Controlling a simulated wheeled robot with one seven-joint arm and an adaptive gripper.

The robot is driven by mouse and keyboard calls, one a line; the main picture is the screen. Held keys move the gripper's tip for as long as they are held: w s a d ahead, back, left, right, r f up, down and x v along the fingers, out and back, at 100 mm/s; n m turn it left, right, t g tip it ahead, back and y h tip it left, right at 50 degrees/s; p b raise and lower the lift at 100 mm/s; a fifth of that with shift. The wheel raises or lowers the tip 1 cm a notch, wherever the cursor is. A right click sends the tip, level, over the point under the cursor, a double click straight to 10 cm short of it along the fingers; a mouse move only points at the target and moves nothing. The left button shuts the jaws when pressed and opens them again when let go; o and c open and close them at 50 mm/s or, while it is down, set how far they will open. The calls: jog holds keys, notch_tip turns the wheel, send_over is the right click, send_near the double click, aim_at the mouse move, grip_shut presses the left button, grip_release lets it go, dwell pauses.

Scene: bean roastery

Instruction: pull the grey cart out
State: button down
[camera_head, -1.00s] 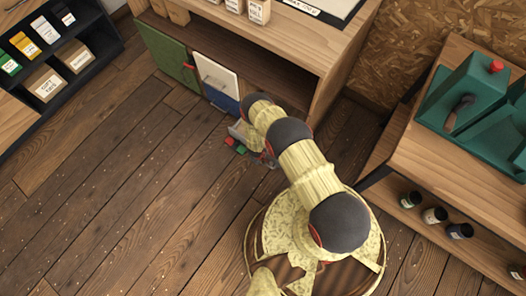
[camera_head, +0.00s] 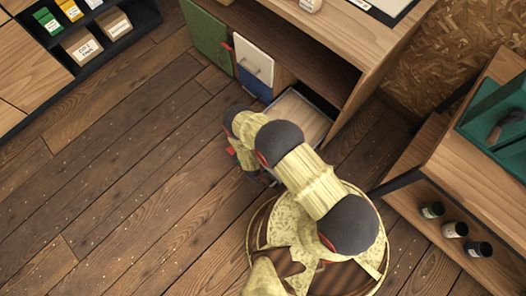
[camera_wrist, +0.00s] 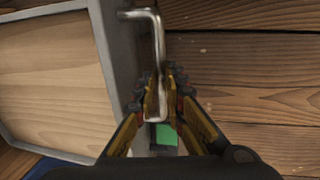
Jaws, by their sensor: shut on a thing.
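The grey cart (camera_head: 297,112) is a low, open box with a grey rim and a pale wooden floor. In the head view it projects from under the counter, to the right of the blue panel; my arm covers its near part. In the wrist view its grey front wall (camera_wrist: 118,50) stands left of a bent metal handle (camera_wrist: 158,42). My gripper (camera_wrist: 170,85) is shut on the lower part of that handle. In the head view my arm mostly hides the gripper. A small green patch (camera_wrist: 166,134) shows below the handle.
A shelf with jars (camera_head: 431,209) stands to the right, close to my base. The plank floor at left is clear.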

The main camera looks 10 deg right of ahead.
jog(key=shift+s, duration=0.1)
jog(key=c, duration=1.8)
grip_release()
jog(key=shift+c, duration=0.2)
jog(key=shift+r, duration=0.1)
notch_tip(320, 180, up, 12)
jog(key=s+a, duration=0.1)
jog(key=a, duration=0.1)
jog(key=shift+f, duration=0.2)
jog(key=shift+s, duration=0.1)
